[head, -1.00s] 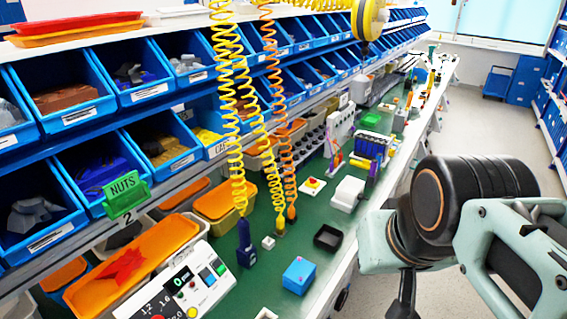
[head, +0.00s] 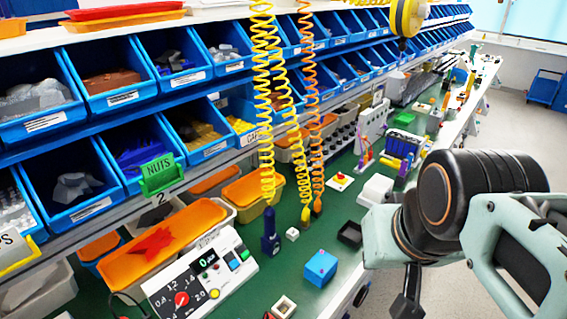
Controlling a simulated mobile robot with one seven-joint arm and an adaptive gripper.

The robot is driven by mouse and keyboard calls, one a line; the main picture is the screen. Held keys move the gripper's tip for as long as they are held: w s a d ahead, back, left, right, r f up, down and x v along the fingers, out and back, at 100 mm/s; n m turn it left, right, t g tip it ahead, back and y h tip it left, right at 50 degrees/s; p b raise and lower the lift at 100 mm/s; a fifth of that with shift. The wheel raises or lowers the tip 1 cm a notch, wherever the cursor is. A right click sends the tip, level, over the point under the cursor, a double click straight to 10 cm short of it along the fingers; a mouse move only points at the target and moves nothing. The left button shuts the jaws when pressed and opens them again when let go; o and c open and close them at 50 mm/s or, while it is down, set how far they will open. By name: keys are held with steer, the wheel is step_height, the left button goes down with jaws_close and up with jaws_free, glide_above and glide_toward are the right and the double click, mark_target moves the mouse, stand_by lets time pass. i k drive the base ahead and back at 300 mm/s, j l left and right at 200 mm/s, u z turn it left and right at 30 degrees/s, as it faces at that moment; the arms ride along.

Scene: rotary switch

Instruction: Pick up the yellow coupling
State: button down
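Coiled hoses hang over the green bench. One yellow coil ends in a small yellow coupling (head: 305,222), low over the bench top, beside a small white block. Another yellow coil (head: 266,150) ends in a dark blue tool (head: 270,238) just left of it. An orange coil (head: 316,150) hangs close on the right and ends in an orange tip. My arm shows at the lower right, well to the right of the coupling and apart from it. My gripper's fingers cannot be made out in this view.
A control panel (head: 200,279) with a red knob stands at the front left. A blue box (head: 320,267), a black tray (head: 350,234) and a white box (head: 375,190) lie right of the coupling. Blue parts bins (head: 130,95) line the rack behind. The aisle floor (head: 510,120) at right is clear.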

mark_target(306, 211)
steer(key=u, duration=0.3)
steer(key=k+j+z, duration=0.15)
steer(key=l+u, duration=0.15)
steer(key=u, duration=0.7)
steer(key=i+l+u, duration=0.1)
steer(key=l+u, duration=0.2)
steer(key=l, duration=0.5)
steer(key=l+u, duration=0.3)
steer(key=l, duration=1)
steer(key=k+l, duration=0.1)
steer(key=l, duration=0.4)
steer(key=k+l+u, duration=0.1)
steer(key=l, duration=0.45)
